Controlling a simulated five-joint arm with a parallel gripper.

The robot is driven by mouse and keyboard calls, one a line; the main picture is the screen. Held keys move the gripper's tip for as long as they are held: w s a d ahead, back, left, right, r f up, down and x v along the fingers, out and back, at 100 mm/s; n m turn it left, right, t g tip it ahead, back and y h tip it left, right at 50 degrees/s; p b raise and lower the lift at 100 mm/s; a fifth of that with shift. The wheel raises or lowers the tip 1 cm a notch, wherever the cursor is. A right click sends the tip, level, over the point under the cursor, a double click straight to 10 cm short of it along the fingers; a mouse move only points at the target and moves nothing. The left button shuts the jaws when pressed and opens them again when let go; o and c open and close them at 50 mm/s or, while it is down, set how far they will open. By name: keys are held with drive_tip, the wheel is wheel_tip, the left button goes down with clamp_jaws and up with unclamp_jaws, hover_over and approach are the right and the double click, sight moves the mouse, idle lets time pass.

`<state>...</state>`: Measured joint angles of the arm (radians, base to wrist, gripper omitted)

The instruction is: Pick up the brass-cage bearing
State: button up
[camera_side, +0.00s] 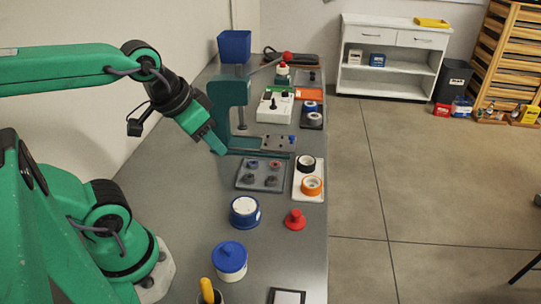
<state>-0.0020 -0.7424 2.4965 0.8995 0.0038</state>
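My gripper (218,147) points down and right above the bench, next to the green press. Only one green finger shape shows, so I cannot tell if it is open or shut; nothing is seen held in it. A grey tray (243,180) lies to the right of and below the gripper. It holds several small ring-shaped parts that look like bearings: a bluish one (253,164) and a reddish one (275,165) at the back, darker ones at the front. They are too small to tell which has a brass cage.
A white board with black and orange rings (312,186) lies right of the tray. A blue round container (244,211) and a red knobbed piece (295,219) stand in front.

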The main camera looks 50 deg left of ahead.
drive_tip(key=m+g, duration=0.2)
drive_tip(key=g, duration=0.4)
hover_over(249, 177)
wheel_tip(249, 177, down, 16)
drive_tip(key=shift+f, duration=0.1)
drive_tip(key=shift+f, duration=0.15)
drive_tip(key=shift+d+f, duration=0.1)
drive_tip(key=shift+f, duration=1.1)
drive_tip(key=shift+f, duration=0.1)
